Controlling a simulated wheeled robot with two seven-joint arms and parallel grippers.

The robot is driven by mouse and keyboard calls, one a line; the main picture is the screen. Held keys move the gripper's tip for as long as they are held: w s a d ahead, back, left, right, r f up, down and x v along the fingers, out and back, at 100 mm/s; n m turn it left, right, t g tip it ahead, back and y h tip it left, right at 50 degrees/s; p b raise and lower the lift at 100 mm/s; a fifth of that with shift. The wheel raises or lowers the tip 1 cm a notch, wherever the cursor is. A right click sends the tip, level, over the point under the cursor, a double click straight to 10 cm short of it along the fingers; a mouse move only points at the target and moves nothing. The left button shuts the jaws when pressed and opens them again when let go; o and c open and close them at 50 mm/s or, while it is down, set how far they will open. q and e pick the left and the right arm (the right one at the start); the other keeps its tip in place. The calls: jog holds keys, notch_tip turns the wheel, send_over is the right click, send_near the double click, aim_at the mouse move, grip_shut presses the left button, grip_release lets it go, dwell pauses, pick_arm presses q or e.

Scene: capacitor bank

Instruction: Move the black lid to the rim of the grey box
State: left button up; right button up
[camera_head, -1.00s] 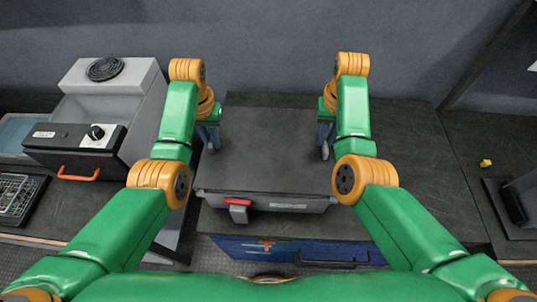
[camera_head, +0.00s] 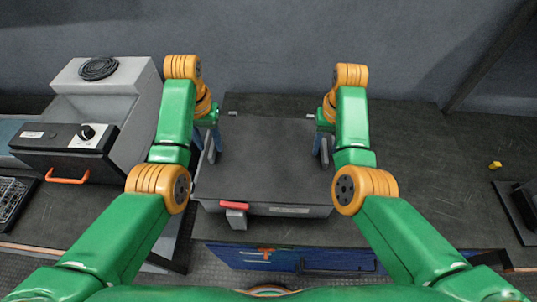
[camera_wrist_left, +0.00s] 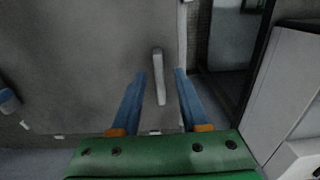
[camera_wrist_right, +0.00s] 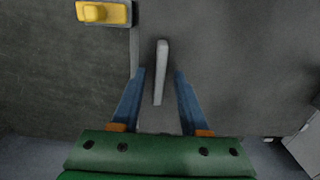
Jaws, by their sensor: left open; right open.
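The black lid (camera_head: 265,150) lies flat over the grey box (camera_head: 268,211), whose front wall shows below the lid's near edge. I cannot tell how exactly the lid meets the rim. My left gripper (camera_wrist_left: 160,72) is open over the lid's left side, and a grey bar handle (camera_wrist_left: 158,77) stands between its fingers with gaps on both sides. My right gripper (camera_wrist_right: 160,72) is open over the lid's right side, with another bar handle (camera_wrist_right: 161,73) between its fingers. In the head view both grippers are partly hidden by the arms.
A red latch (camera_head: 234,206) is on the box front, and a yellow latch (camera_wrist_right: 103,13) shows beside the lid's edge. A grey machine with an orange handle (camera_head: 68,178) stands left. A small yellow object (camera_head: 495,165) lies right on the dark table (camera_head: 435,165), which has free room.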

pick_arm(q)
jog(key=shift+w+d+r, duration=0.15)
jog(key=shift+r, duration=0.55)
jog(key=shift+s+r, duration=0.2)
jog(key=shift+r, duration=0.1)
notch_tip(320, 180, up, 2)
jog(key=shift+r, duration=0.2)
pick_arm(e)
notch_tip(320, 180, up, 8)
jog(key=shift+f, duration=0.2)
jog(key=shift+f, duration=0.1)
